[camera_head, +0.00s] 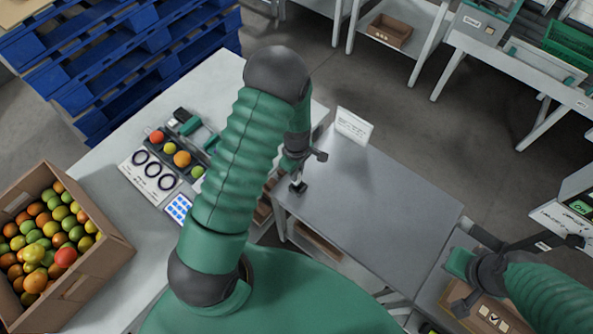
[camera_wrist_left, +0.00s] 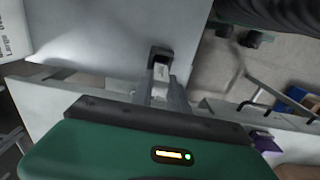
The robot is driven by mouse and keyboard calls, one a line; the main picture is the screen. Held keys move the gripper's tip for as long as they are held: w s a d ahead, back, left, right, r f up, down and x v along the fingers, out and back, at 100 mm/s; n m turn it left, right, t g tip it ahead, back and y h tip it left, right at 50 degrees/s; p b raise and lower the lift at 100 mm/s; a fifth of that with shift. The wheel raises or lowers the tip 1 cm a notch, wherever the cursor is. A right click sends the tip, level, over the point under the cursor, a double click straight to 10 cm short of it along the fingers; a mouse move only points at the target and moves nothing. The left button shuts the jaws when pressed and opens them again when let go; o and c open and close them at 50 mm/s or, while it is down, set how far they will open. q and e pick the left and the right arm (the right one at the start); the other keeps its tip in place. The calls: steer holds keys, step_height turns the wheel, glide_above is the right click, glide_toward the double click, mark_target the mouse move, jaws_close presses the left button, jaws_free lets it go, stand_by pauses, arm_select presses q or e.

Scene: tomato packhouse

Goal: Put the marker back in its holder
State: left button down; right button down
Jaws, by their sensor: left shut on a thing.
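My left gripper (camera_head: 297,178) is at the left edge of the grey table, shut on a small white thing that I take to be the marker (camera_wrist_left: 161,72). In the left wrist view the fingers (camera_wrist_left: 160,88) close around its pale body. A small dark block, perhaps the holder (camera_wrist_left: 160,54), is at the far end of the marker; it also shows below the gripper in the head view (camera_head: 298,187). I cannot tell whether the marker is inside it or only touching. My right gripper (camera_head: 459,264) is at the lower right; its fingers are unclear.
The grey table (camera_head: 370,205) is mostly clear, with a white sign (camera_head: 353,126) at its back. On the left, a pale table (camera_head: 100,180) bears a cardboard box (camera_head: 103,262) of tomatoes and a tray with several fruits. Blue pallets (camera_head: 120,60) stand behind.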

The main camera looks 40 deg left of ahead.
arm_select(q)
steer(key=shift+f, duration=0.15)
arm_select(e)
steer(key=shift+f, duration=0.15)
arm_select(q)
steer(key=c, duration=1.7)
jaws_free()
steer(key=shift+a+f, duration=0.1)
steer(key=shift+c, duration=0.2)
steer(key=o, duration=0.5)
steer(key=shift+a, duration=0.25)
steer(key=shift+o, duration=0.2)
arm_select(e)
steer(key=shift+a, duration=0.4)
arm_select(q)
steer(key=shift+d, duration=0.1)
steer(key=shift+c, duration=0.2)
steer(key=shift+d, duration=0.1)
steer(key=c, duration=0.3)
arm_select(e)
steer(key=shift+d, duration=0.25)
steer(key=shift+a, duration=0.15)
